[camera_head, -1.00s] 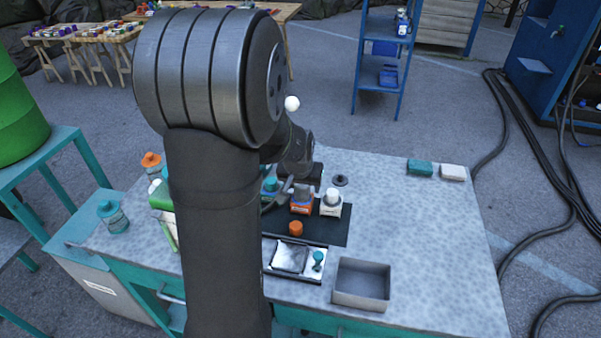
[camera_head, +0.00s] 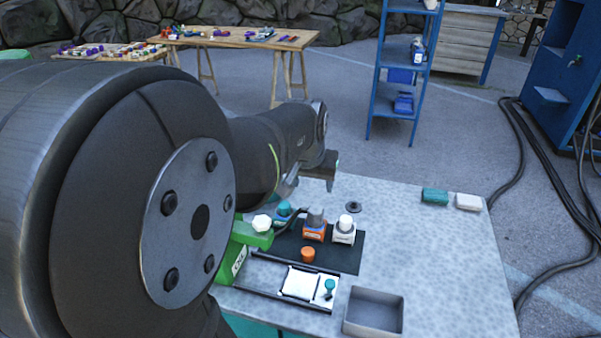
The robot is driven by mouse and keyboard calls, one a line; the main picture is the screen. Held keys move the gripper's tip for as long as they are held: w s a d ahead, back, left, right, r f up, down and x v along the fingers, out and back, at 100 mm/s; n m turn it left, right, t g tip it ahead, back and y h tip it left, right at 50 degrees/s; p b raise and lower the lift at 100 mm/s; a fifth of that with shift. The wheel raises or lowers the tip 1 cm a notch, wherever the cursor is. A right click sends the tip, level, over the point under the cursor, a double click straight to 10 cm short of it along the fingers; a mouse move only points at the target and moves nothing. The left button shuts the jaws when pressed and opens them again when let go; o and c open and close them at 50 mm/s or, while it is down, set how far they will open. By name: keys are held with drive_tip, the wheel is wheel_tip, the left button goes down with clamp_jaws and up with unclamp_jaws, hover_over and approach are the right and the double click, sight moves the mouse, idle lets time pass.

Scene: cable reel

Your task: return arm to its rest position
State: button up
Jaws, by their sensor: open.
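My dark arm fills the left of the view, and a large round joint hides much of the bench's left side. My gripper (camera_head: 288,184) is small, partly covered by my own wrist, open, with nothing seen in it. It hangs above the back of the bench (camera_head: 430,255), apart from the bottles. On a black mat (camera_head: 343,258) stand an orange bottle with a grey cap (camera_head: 314,230), a white bottle (camera_head: 344,233) and a teal-capped bottle (camera_head: 284,211). An orange cap (camera_head: 307,254) lies in front of them.
A green device (camera_head: 240,257) with a white knob stands left of the mat. In front are a tray (camera_head: 301,283) with a teal-handled tool (camera_head: 329,288) and an empty grey box (camera_head: 373,312). Teal (camera_head: 435,196) and white (camera_head: 468,201) blocks lie back right.

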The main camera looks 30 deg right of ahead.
sight(316, 209)
drive_tip(key=shift+a+r, duration=0.1)
drive_tip(key=shift+r, duration=0.2)
drive_tip(key=x, duration=1.7)
drive_tip(key=shift+s+f, duration=0.1)
drive_tip(key=shift+f, duration=0.2)
